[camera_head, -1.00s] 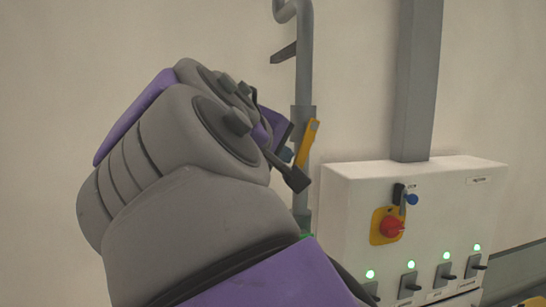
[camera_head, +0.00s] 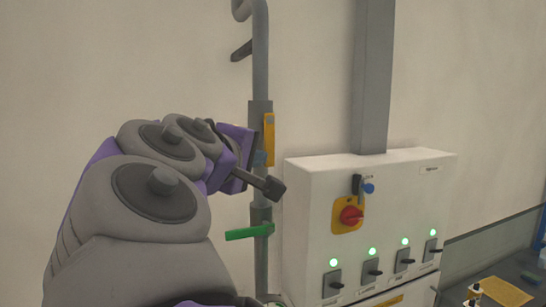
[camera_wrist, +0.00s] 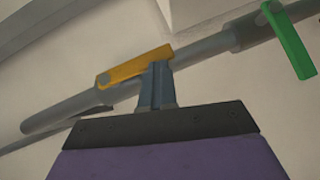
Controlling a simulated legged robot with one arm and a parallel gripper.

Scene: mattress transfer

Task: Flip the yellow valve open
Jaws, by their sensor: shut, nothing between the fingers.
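The yellow valve handle (camera_head: 268,139) is on the vertical grey pipe (camera_head: 261,75), left of the control box. It lies in line with the pipe. In the wrist view the yellow handle (camera_wrist: 137,66) also runs parallel to the pipe (camera_wrist: 75,112). My gripper (camera_wrist: 157,70) is shut and empty, its blue-grey fingers together. Their tips are at the handle's right end in the wrist view; I cannot tell if they touch. In the head view my gripper (camera_head: 260,158) shows only as a small blue tip beside the handle's lower end, mostly hidden by my arm.
A green handle (camera_head: 248,233) sticks out sideways from the same pipe, below the yellow one. A white control box (camera_head: 310,210) with a red knob (camera_head: 351,215) and several switches stands close on the right. A dark handle (camera_head: 241,51) is higher up. The wall at left is clear.

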